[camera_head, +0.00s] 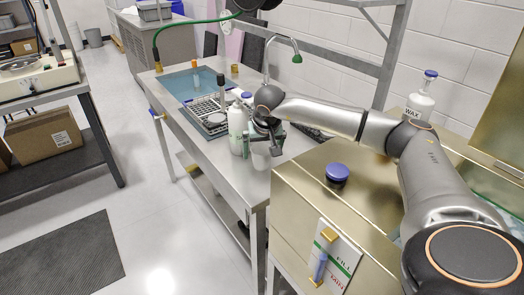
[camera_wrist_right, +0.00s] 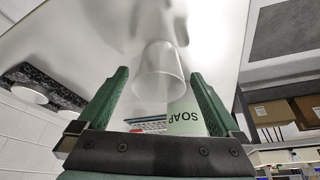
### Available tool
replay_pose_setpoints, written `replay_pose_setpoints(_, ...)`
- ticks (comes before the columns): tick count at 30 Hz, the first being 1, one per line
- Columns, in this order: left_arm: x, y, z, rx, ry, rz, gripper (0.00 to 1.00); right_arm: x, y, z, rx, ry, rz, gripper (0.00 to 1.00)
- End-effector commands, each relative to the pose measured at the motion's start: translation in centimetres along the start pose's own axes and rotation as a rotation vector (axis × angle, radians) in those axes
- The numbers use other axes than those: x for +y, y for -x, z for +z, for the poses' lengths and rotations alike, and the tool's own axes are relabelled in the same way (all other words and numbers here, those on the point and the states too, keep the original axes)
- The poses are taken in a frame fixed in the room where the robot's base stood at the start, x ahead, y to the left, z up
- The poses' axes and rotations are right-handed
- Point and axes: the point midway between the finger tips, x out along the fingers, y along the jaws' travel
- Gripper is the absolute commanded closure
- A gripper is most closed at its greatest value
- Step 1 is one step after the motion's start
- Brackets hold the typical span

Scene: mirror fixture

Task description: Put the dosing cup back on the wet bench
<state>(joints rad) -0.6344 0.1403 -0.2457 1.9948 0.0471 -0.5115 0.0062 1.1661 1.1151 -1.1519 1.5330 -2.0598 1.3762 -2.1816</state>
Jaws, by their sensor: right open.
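The dosing cup is a clear, whitish cup (camera_wrist_right: 160,82) in the right wrist view, between the tips of my right gripper (camera_wrist_right: 159,75). The two green fingers are apart, with a visible gap on each side of the cup. In the head view the pale cup (camera_head: 262,160) shows just below my right gripper (camera_head: 269,136), at the near end of the wet bench (camera_head: 228,172). The cup looks upright on the steel top; the gripper hides part of it. My left gripper is not in view.
A white soap bottle (camera_head: 237,130) stands close beside the cup; its label shows in the wrist view (camera_wrist_right: 186,118). A brass-coloured cabinet with a blue-capped knob (camera_head: 337,173) is at the right.

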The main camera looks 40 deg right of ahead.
Motion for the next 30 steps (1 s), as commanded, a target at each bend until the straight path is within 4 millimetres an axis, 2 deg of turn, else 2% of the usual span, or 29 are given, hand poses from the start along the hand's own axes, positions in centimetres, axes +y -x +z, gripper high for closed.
replay_pose_setpoints(5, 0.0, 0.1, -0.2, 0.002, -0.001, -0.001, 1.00, 0.0, 1.1, -0.2, 0.001, 0.000, -0.001, 0.00)
replay_pose_setpoints(15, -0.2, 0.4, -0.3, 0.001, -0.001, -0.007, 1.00, 0.0, 8.1, -0.2, 0.004, 0.001, -0.002, 0.00)
replay_pose_setpoints(21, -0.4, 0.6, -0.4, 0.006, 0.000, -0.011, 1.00, -0.1, 11.2, -0.2, 0.002, 0.000, -0.001, 0.00)
replay_pose_setpoints(25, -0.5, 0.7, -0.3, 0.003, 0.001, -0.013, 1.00, 0.0, 12.1, -0.1, 0.001, 0.000, -0.001, 0.00)
replay_pose_setpoints(30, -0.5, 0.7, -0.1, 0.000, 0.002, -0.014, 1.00, 0.0, 12.3, -0.1, 0.000, 0.000, 0.000, 0.00)
